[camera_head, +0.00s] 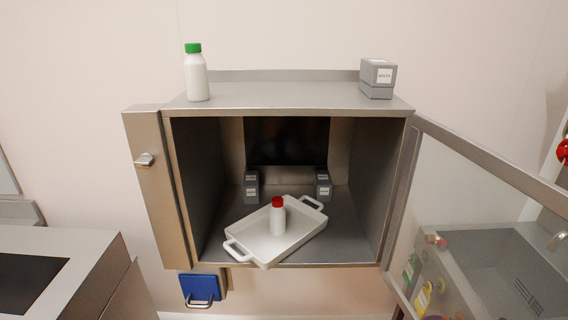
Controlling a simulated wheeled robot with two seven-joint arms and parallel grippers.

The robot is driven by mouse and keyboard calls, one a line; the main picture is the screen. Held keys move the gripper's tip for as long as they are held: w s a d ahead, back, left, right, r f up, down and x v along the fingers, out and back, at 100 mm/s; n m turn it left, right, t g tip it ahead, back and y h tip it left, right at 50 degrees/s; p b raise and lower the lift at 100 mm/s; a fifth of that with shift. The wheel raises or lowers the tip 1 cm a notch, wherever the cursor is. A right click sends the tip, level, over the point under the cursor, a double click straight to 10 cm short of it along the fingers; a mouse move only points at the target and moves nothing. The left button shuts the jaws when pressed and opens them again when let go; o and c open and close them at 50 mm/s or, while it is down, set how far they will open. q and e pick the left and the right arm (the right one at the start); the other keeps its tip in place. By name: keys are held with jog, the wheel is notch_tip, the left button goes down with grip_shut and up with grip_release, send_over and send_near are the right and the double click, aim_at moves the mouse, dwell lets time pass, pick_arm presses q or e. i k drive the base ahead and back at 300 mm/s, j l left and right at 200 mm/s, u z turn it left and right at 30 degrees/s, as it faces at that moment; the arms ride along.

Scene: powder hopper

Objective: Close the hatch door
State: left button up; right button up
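The hatch is a metal box with an open front. Its hatch door (490,165), a clear panel in a grey metal frame, stands open, swung out to the right from the box's right edge and running out of view. Inside the hatch (352,230) a white tray (245,232) with two handles lies askew on the floor, its front corner near the front edge. A white bottle with a red cap (278,216) stands in the tray. A metal latch (144,160) sits on the panel left of the opening. Neither of my grippers is in view.
Grey boxes (251,188) (322,186) stand at the back inside. A green-capped bottle (196,76) and a grey box (377,79) stand on top. A blue panel with a handle (200,289) is below. A metal basin (500,265) shows behind the door.

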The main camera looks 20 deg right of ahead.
aim_at(548, 194)
jog(key=z, duration=1.3)
